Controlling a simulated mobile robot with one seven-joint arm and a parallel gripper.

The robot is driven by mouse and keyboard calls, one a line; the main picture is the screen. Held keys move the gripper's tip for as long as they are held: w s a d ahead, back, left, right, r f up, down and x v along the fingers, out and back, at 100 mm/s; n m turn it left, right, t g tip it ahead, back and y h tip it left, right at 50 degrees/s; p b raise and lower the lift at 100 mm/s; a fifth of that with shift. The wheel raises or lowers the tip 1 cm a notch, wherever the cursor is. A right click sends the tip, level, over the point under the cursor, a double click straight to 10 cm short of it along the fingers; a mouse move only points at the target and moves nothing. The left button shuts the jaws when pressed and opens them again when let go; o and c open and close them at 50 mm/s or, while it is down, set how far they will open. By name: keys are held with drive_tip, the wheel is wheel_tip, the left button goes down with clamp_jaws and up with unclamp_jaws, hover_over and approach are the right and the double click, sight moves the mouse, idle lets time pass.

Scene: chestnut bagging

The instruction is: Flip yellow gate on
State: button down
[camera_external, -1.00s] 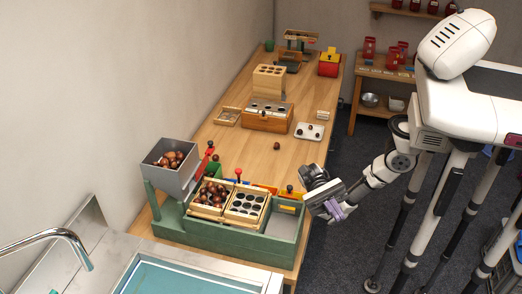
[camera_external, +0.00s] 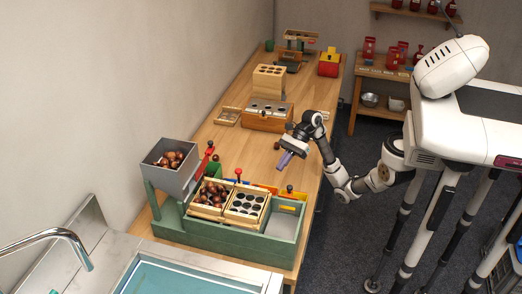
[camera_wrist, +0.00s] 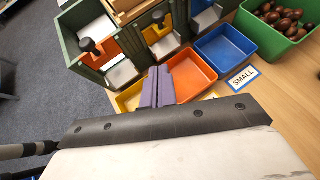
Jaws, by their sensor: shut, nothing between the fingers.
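In the wrist view, a gate with a yellow panel (camera_wrist: 166,47) sits in the middle bay of the green machine, with a dark round knob above it. A gate with an orange panel (camera_wrist: 104,50) is to its left, also with a dark knob. My gripper (camera_wrist: 158,72) shows as two purple fingers pressed together, empty, in front of the machine near the yellow gate's bay. I cannot tell the exact gap to the gate. In the external view, my gripper (camera_external: 284,161) hangs above the bench, behind the green machine (camera_external: 215,238), apart from it.
A yellow tray (camera_wrist: 130,99), an orange tray (camera_wrist: 193,78) and a blue tray (camera_wrist: 227,50) stand before the bays. A green bin (camera_wrist: 270,44) of chestnuts is at right, near a "SMALL" label (camera_wrist: 243,78). A wooden box (camera_external: 267,117) stands farther along the bench.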

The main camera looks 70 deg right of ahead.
drive_tip(key=shift+s+d+f, duration=0.15)
drive_tip(key=shift+d+f, duration=0.1)
drive_tip(key=shift+d, duration=0.6)
drive_tip(key=shift+a, duration=0.1)
drive_tip(key=w+a+f+p, duration=0.2)
drive_tip(key=w+a+p, duration=0.2)
drive_tip(key=a, duration=0.6)
drive_tip(key=shift+w+f, duration=0.4)
drive_tip(key=shift+w, duration=0.2)
drive_tip(key=shift+r, duration=0.1)
